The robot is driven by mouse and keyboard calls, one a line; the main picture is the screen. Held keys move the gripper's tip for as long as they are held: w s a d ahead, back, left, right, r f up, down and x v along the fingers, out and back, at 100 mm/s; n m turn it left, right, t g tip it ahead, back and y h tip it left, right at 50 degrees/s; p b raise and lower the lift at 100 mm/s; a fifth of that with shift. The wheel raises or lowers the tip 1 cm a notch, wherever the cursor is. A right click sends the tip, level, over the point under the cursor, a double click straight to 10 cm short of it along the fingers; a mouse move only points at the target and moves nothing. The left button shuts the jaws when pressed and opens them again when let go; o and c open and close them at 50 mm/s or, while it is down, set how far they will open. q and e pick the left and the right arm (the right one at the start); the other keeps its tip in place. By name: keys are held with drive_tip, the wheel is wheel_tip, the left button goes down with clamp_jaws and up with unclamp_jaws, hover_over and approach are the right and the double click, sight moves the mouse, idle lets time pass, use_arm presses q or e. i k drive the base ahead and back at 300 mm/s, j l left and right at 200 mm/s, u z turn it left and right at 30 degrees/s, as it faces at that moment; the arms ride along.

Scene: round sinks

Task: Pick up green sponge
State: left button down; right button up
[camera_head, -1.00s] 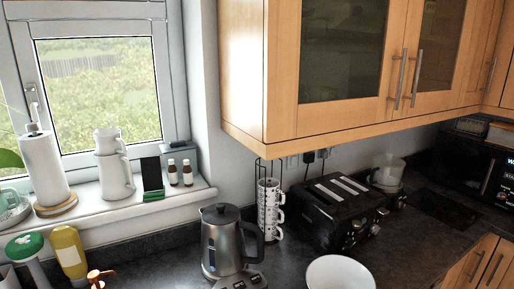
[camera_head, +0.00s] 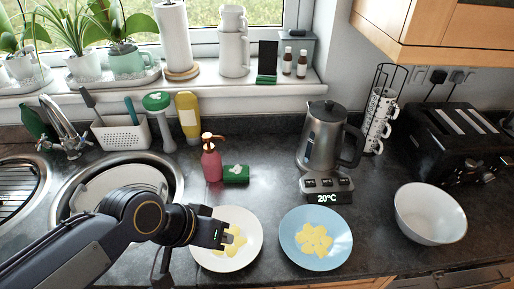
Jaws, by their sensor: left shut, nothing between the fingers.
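The green sponge (camera_head: 236,174) lies on the dark worktop, just right of the pink soap dispenser (camera_head: 211,160). It is a small green block with a pale mark on it. My left gripper (camera_head: 222,236) is shut and empty. It shows over the white plate (camera_head: 246,261), nearer the front than the sponge and apart from it. My left arm comes in from the lower left and covers part of the round sink and of the white plate. My right gripper is not in view.
A blue plate (camera_head: 327,261) with yellow food lies right of the white plate. The kettle (camera_head: 322,140) stands behind it, and a white bowl (camera_head: 430,213) is farther right. A round sink (camera_head: 172,171) is at left. The worktop between sponge and kettle is clear.

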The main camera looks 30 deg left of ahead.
sight(238, 173)
drive_tip(key=j+u, duration=0.2)
drive_tip(key=u, duration=0.3)
drive_tip(key=k+j+u, duration=0.1)
drive_tip(key=j+u, duration=0.15)
drive_tip(key=u, duration=0.2)
drive_tip(key=j+u, duration=0.2)
drive_tip(key=u, duration=0.3)
drive_tip(key=j+u, duration=0.2)
drive_tip(key=u, duration=0.25)
